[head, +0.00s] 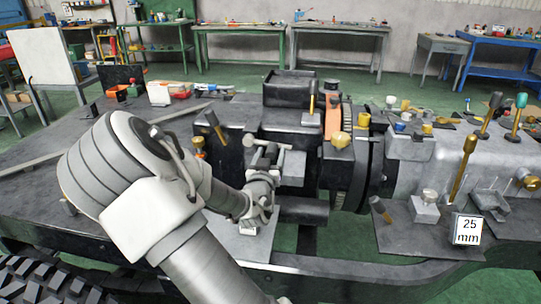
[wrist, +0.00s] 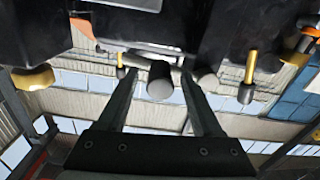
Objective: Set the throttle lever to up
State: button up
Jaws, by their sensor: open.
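No label shows which part is the throttle lever. In the wrist view, my gripper (wrist: 148,76) is open, with one finger on each side of a grey round-ended bar (wrist: 160,82). The bar's end lies between the fingers with gaps at both sides, and I cannot tell how deep it sits between them. In the head view, my gripper (head: 264,160) is in front of the dark engine block (head: 234,122), close to a pale horizontal bar (head: 293,146). My wrist partly hides this area, and the bar's mounting is unclear.
A brass lever with a dark end (wrist: 249,78) hangs right of my fingers in the wrist view. Tall levers with a dark knob (head: 495,99) and a teal knob (head: 521,100) stand at right. A "25 mm" block (head: 467,229) sits on the front plate. Workbenches stand behind.

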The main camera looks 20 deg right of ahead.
jog(key=shift+c, duration=0.2)
grip_shut()
dwell(1.1)
